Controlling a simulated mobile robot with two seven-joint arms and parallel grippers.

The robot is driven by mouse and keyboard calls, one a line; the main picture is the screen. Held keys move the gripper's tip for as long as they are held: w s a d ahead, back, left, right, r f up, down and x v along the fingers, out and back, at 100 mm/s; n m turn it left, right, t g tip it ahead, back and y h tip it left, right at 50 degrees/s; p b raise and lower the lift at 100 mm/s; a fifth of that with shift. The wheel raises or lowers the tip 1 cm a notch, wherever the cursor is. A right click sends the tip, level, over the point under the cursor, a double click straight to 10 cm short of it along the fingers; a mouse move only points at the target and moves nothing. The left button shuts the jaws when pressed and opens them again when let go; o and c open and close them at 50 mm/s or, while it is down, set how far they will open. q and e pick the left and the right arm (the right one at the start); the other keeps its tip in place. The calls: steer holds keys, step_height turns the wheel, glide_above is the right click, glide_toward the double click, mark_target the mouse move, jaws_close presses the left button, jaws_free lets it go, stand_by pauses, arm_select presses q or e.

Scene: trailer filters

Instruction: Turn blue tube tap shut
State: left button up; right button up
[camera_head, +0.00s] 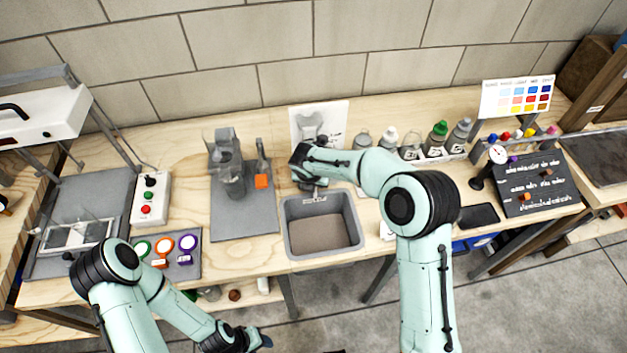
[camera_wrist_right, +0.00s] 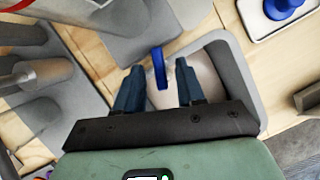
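A blue tap lever (camera_wrist_right: 158,67) shows in the right wrist view as a narrow upright piece above the sink's edge. My right gripper (camera_wrist_right: 159,66) is open, with its two dark blue fingers apart on either side of the lever. A gap shows between the lever and each finger. In the head view the right wrist hides the tap, and the right gripper (camera_head: 311,183) shows only in part at the sink's back left edge. My left gripper (camera_head: 256,341) is low at the bottom edge, away from the bench top, and its fingers are not clear.
The grey sink (camera_head: 355,222) lies under my right wrist. A grey mat (camera_head: 235,222) with an apparatus is at its left. Several bottles (camera_head: 437,138) stand behind at the right. A dark board (camera_head: 535,185) and a black tray (camera_head: 478,215) lie farther right.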

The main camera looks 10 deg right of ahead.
jaws_close()
